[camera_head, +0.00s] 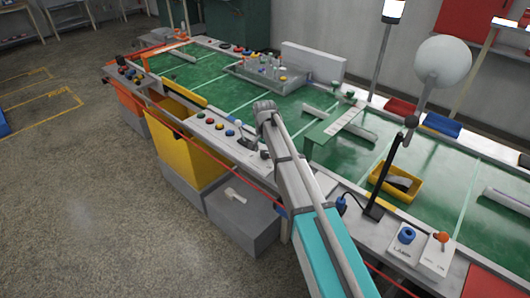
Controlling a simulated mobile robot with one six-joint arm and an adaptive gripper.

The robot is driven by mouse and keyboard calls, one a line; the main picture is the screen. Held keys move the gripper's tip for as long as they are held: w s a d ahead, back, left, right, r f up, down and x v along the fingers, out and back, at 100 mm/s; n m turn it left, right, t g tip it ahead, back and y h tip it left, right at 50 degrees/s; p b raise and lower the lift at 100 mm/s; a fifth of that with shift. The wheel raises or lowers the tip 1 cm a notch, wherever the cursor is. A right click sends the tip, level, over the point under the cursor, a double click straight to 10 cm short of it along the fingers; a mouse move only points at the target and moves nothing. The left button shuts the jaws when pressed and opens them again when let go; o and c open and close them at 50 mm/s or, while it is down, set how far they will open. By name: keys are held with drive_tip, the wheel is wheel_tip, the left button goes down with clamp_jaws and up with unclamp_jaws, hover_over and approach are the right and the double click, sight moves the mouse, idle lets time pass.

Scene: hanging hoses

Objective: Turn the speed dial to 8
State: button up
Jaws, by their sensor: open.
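My arm (303,190) reaches from the bottom right over the front edge of the long green-topped bench (350,150). Its grey far end (265,108) is above the front control strip (205,122). I cannot make out my gripper's fingers; the arm appears to hide them. I cannot tell which control is the speed dial, and no number 8 is readable. A small dark knob (264,154) sits close to the arm on the front strip. A blue round knob (406,235) is on a white box that seems to read LAMP.
Coloured buttons (220,126) and a white ball-topped lever (238,123) are left of the arm. A black stand (388,180), a yellow tray (395,185) and an orange knob (443,237) are to the right. Left floor is mostly clear.

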drive_tip(key=shift+n, duration=0.4)
